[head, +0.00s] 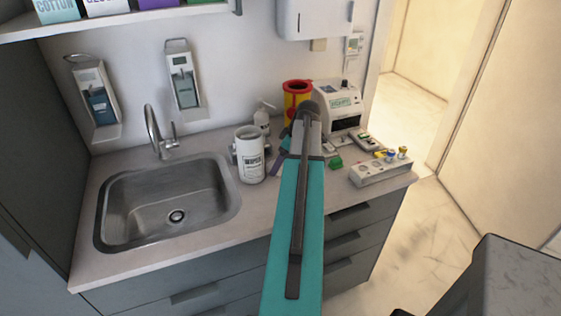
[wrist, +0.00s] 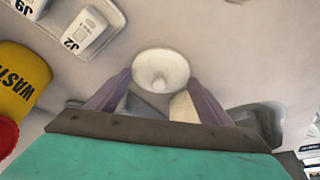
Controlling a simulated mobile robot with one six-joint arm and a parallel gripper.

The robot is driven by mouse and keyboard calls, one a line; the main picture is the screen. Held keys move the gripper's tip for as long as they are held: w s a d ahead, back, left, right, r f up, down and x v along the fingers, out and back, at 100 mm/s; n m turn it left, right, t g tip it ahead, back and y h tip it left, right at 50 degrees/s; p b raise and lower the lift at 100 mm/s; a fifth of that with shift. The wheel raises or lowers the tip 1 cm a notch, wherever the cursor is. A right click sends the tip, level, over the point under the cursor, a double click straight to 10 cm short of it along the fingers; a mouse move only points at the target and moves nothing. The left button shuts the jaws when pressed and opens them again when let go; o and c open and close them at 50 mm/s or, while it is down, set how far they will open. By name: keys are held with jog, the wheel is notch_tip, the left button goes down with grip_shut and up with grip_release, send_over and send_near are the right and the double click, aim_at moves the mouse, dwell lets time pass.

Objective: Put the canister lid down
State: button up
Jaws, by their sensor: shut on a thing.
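The canister lid (wrist: 161,66) is a round white piece with a raised middle, seen in the wrist view. My gripper (wrist: 160,80) is shut on it, with one purple finger on each side. Whether the lid touches the counter cannot be told. In the head view a purple part of my gripper (head: 278,162) shows beside my teal arm, and the lid is hidden. The white canister (head: 250,163) stands upright on the counter, left of my gripper, and its top looks uncovered.
The sink (head: 168,205) is left of the canister. A yellow waste bin (head: 294,103) with a red rim also shows in the wrist view (wrist: 28,80). A white device (head: 341,104) and a vial rack (head: 383,169) stand at right. Bare counter (head: 262,205) lies in front of the canister.

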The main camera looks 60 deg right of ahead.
jog(key=shift+f, duration=0.15)
jog(key=o, duration=1)
jog(key=b+v, duration=0.2)
jog(key=v, duration=1)
jog(key=shift+b, duration=0.35)
